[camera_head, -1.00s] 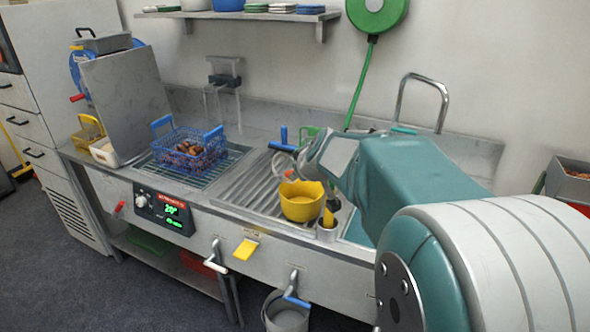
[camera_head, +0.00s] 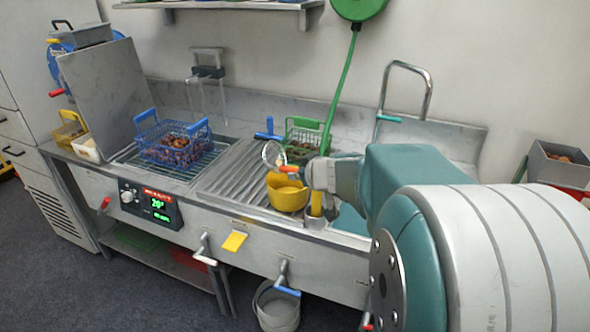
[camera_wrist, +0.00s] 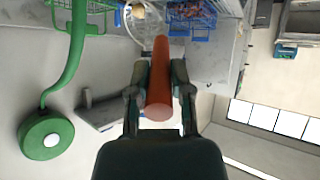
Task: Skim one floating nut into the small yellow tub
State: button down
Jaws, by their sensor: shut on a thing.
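My gripper (camera_head: 310,175) is shut on the orange-brown handle of a skimmer (camera_wrist: 158,95). The skimmer's round head (camera_head: 272,153) is up in the air, above and behind the left rim of a yellow bowl-like tub (camera_head: 287,198) on the ribbed drainer. In the wrist view, a small pale round thing (camera_wrist: 138,11) shows at the skimmer head; I cannot tell if it lies in the mesh. Another small yellow tub (camera_head: 71,131) stands at the counter's far left end. I cannot tell which yellow tub is meant. The water in the sink is hidden behind my arm.
A blue wire basket (camera_head: 172,144) of nuts stands on the left grate. A green basket (camera_head: 304,133) with nuts is behind the yellow bowl. A green hose (camera_head: 343,85) hangs at the back. A white tub (camera_head: 87,149) stands beside the far-left yellow one. The ribbed drainer's middle is clear.

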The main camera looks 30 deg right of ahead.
jog(key=shift+s+d+f+m+t+y, duration=0.4)
jog(key=shift+s+d+f+t, duration=0.3)
jog(key=shift+s+f+t, duration=0.25)
jog(key=shift+w, duration=0.1)
dwell(0.4)
jog(key=w+a+r+n+g+h, duration=0.4)
jog(key=w+a+r+g+h, duration=0.2)
jog(key=w+a+r+g, duration=0.4)
jog(key=w, duration=0.3)
jog(key=shift+w+a+n+g+h, duration=0.3)
jog(key=shift+w+a+g+h, duration=0.05)
jog(key=shift+a+h, duration=0.05)
dwell(1.7)
dwell(0.4)
